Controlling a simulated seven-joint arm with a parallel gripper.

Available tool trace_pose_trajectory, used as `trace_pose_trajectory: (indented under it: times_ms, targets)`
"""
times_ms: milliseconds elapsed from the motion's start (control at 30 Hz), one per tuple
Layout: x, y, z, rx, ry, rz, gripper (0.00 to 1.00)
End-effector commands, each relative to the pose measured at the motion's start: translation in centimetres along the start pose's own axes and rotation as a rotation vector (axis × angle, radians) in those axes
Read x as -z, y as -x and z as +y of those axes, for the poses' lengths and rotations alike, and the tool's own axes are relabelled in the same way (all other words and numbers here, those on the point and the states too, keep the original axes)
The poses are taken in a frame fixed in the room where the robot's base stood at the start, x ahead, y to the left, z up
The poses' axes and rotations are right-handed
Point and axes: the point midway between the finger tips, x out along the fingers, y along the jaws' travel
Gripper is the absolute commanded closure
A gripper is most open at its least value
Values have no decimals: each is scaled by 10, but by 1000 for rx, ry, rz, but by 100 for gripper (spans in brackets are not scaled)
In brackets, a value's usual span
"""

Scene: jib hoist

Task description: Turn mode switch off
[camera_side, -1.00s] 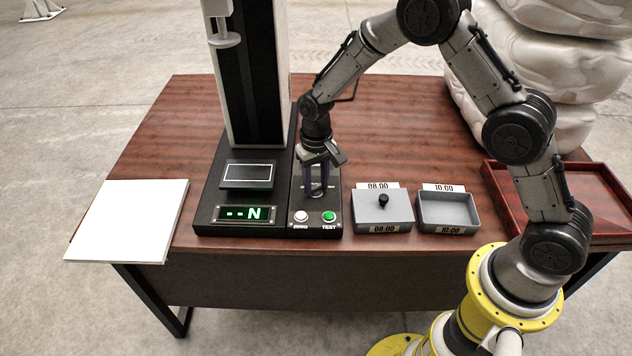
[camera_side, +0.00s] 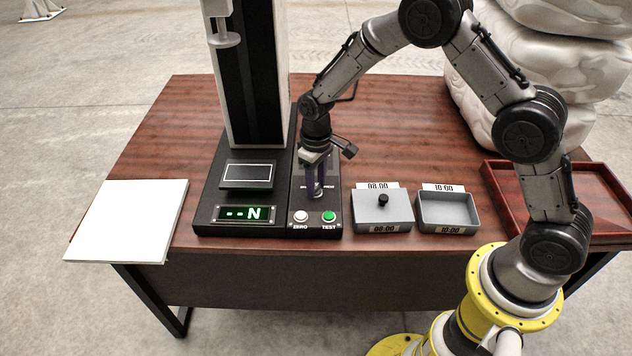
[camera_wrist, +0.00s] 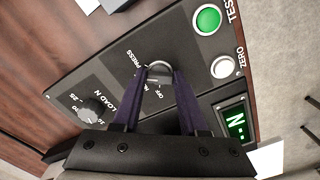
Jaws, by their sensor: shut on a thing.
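The mode switch (camera_wrist: 159,66) is a small round silver knob on the dark control panel (camera_wrist: 190,74). In the wrist view, the labels PRESS and OFF show beside it, with a third label partly hidden by my fingers. My gripper (camera_wrist: 157,76) has its two dark purple fingers shut on the knob, one on each side. The fingertips hide part of the knob, so I cannot tell which label it points to.
A LOAD N dial (camera_wrist: 92,107) sits near the switch. The green TEST button (camera_side: 328,217) and white ZERO button (camera_side: 301,217) are at the panel's front. The display (camera_side: 246,214) reads "--N". A lidded grey box (camera_side: 383,212) and an open one (camera_side: 447,211) stand to the right.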

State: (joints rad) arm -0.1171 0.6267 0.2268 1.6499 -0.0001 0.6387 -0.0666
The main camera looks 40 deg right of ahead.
Motion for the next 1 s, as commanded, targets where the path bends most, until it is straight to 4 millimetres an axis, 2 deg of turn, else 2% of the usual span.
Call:
trace_pose_trajectory:
  times_ms: [1000]
  targets:
    - [2, 1, 2, 0, 964, 2, 100]
